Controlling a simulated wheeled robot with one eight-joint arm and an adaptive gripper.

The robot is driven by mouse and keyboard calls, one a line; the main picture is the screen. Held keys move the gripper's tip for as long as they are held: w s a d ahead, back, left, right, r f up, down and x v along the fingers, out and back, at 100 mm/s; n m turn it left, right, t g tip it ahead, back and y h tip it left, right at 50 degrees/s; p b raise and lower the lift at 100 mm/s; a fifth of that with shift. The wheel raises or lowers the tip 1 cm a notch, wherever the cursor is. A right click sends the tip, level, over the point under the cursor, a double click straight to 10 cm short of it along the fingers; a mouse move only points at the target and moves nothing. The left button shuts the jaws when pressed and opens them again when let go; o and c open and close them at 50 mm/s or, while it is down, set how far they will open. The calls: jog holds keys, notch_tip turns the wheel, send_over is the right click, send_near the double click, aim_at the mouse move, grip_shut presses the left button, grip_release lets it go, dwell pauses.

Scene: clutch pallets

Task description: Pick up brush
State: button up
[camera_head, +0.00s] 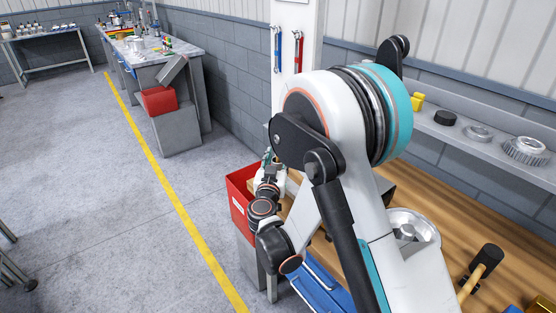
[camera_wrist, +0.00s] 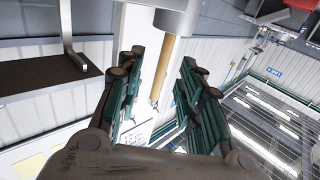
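My gripper (camera_head: 271,166) is small and partly hidden behind my arm in the head view, above the red bin. In the wrist view its two green-padded fingers (camera_wrist: 160,88) are spread apart. A tan, rod-like wooden handle (camera_wrist: 162,72) with a pale grey part at its upper end shows in the gap between them. Neither finger visibly touches it. It may be the brush, but no bristles show, so I cannot tell for sure. I cannot make out a brush in the head view.
A red bin (camera_head: 238,196) stands at the left end of the wooden bench (camera_head: 455,232). A metal bowl (camera_head: 413,226) and a mallet (camera_head: 482,266) lie on the bench. A shelf (camera_head: 455,133) with gears runs along the wall.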

aim_at(277, 154)
jog(key=w, duration=0.2)
jog(key=w+f+b, duration=0.1)
jog(key=w, duration=0.1)
jog(key=shift+d+b, duration=0.2)
jog(key=shift+b, duration=0.1)
jog(key=shift+w+d+r, duration=0.15)
jog(key=shift+w, duration=0.5)
jog(key=shift+c, duration=0.5)
grip_shut()
